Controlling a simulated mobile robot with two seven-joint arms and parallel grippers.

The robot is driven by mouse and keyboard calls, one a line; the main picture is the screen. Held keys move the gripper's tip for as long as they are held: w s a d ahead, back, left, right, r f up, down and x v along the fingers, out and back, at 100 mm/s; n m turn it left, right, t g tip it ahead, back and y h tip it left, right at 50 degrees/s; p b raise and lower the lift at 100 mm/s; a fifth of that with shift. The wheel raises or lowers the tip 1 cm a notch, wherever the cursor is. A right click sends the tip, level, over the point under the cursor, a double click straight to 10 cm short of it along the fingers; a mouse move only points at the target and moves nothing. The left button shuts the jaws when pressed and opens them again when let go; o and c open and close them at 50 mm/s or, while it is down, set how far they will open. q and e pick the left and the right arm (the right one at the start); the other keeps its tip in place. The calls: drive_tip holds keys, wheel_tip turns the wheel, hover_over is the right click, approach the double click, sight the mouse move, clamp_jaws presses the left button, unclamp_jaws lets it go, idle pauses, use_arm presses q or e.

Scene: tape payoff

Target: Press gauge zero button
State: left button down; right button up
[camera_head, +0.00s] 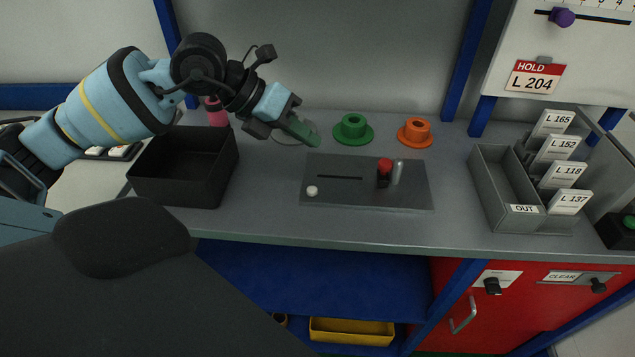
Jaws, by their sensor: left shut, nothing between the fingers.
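A dark grey gauge plate (355,195) lies on the bench near the middle. It has a narrow slot, a small round white button (312,191) at its front left, a red knob (385,165) and an upright metal pin (398,172) on its right side. Nothing marks which part is the zero button. My left gripper (306,135) comes in from the upper left, shut and empty. Its fingertips are above and behind the plate's back left corner, apart from the white button, which shows fully. My right gripper is out of view.
A black open bin (183,190) stands left of the plate. A grey tray (490,185) with labelled cards stands right. The bench's front strip is clear.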

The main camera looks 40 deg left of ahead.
use_arm(q)
drive_tip(key=shift+s, duration=0.2)
drive_tip(key=shift+f, duration=0.1)
drive_tip(key=b, duration=0.6)
hover_over(312, 191)
drive_tip(key=a, duration=0.1)
drive_tip(key=f, duration=0.7)
drive_tip(key=shift+s+f, duration=0.25)
drive_tip(key=shift+f, duration=0.55)
idle(0.5)
drive_tip(key=shift+f, duration=0.1)
